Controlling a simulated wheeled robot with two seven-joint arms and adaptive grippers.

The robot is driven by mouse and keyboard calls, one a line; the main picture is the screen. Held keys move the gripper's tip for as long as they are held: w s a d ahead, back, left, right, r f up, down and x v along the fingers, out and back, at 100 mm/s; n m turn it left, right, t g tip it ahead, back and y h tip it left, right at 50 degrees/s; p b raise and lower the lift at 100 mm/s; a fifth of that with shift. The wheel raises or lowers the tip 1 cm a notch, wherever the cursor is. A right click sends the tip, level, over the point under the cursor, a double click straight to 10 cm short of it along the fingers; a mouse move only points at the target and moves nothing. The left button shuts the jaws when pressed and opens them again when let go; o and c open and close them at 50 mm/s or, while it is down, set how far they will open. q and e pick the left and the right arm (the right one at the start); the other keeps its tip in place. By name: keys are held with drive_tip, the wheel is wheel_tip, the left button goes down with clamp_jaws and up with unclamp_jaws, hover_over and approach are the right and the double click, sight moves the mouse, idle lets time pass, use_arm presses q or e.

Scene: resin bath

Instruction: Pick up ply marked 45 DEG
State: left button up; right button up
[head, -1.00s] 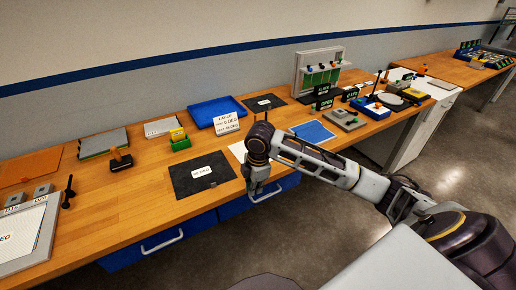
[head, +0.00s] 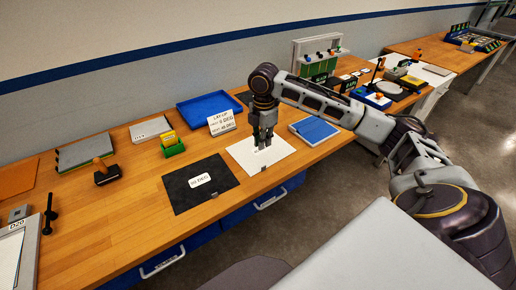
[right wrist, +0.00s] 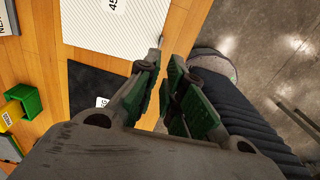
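A white ply (head: 275,160) lies flat on the wooden bench; its label (right wrist: 112,5) reads 45 in the right wrist view, cut off by the frame edge. My right gripper (head: 262,148) is over this ply in the head view and partly covers its label. Its green-padded fingers (right wrist: 160,72) stand apart with nothing between them. Whether the fingertips touch the ply cannot be told. A black ply (head: 185,198) with a white label, apparently 90 DEG, lies to the left, and it also shows in the right wrist view (right wrist: 85,88). My left gripper is not in view.
A lay-up sign (head: 222,122) stands behind the plies, beside a blue tray (head: 185,112). A green bin (head: 174,150) and a stamp (head: 107,175) stand to the left. A blue sheet stack (head: 314,130) lies right of the white ply. Blue drawers are under the bench front edge.

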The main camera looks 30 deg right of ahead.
drive_tip(key=shift+s+f, duration=0.1)
drive_tip(key=shift+f, duration=4.15)
drive_tip(key=shift+f, duration=0.1)
drive_tip(key=shift+f, duration=2.5)
clamp_jaws()
drive_tip(key=shift+r, duration=0.15)
